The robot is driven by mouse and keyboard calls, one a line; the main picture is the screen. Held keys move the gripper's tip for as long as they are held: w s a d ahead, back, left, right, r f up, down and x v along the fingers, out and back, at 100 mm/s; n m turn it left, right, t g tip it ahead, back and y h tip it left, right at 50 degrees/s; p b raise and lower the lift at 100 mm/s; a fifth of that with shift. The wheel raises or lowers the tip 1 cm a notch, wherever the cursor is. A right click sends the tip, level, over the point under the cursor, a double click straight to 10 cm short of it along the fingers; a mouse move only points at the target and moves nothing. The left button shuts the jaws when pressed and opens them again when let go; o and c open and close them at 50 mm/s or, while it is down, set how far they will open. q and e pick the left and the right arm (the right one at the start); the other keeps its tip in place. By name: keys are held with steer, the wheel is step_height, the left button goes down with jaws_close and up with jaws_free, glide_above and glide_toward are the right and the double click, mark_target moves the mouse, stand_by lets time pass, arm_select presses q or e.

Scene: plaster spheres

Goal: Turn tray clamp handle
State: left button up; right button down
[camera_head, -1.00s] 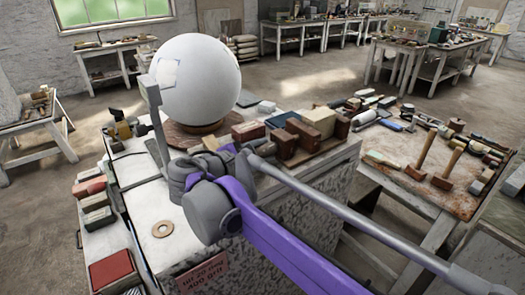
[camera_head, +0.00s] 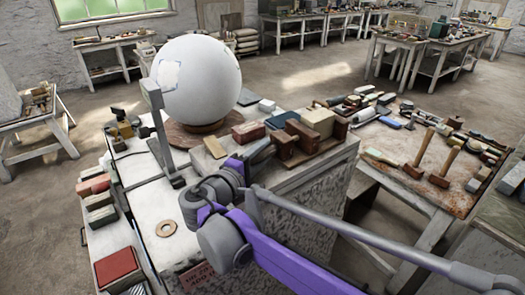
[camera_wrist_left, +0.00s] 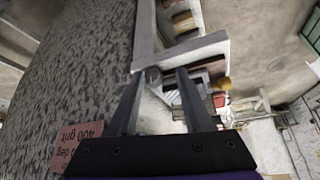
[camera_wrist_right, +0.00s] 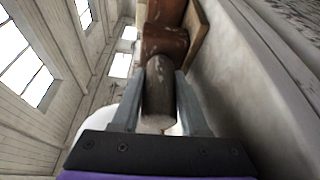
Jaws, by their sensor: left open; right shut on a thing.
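In the right wrist view my right gripper (camera_wrist_right: 155,100) is shut on a worn grey-brown round handle (camera_wrist_right: 159,95). The handle runs up to a reddish-brown wooden body. In the head view this gripper (camera_head: 262,152) is at the brown blocks near the worktop's right edge, and its grip is too small to make out. My left gripper (camera_wrist_left: 155,75) is open in the left wrist view, beside a speckled stone side. A small grey round part shows between its fingertips; I cannot tell whether it belongs to the clamp. It is out of the head view. I cannot clearly pick out the tray clamp.
A large white sphere (camera_head: 196,80) rests on a brown round base (camera_head: 200,136). A grey post (camera_head: 160,130) stands left of it. Several blocks (camera_head: 317,122) crowd the right edge. Mallets lie on the right table (camera_head: 400,150).

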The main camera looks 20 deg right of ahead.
arm_select(q)
steer(key=shift+r, duration=0.1)
stand_by(0.4)
arm_select(e)
steer(key=c, duration=0.7)
jaws_free()
arm_select(q)
steer(key=shift+s+f+b, duration=0.25)
steer(key=shift+f+b, duration=0.05)
steer(key=shift+f, duration=0.2)
steer(key=shift+s+f+b, duration=0.2)
steer(key=shift+f+b, duration=0.1)
steer(key=shift+f, duration=0.15)
arm_select(e)
steer(key=v, duration=1.1)
steer(key=shift+w+f, duration=0.1)
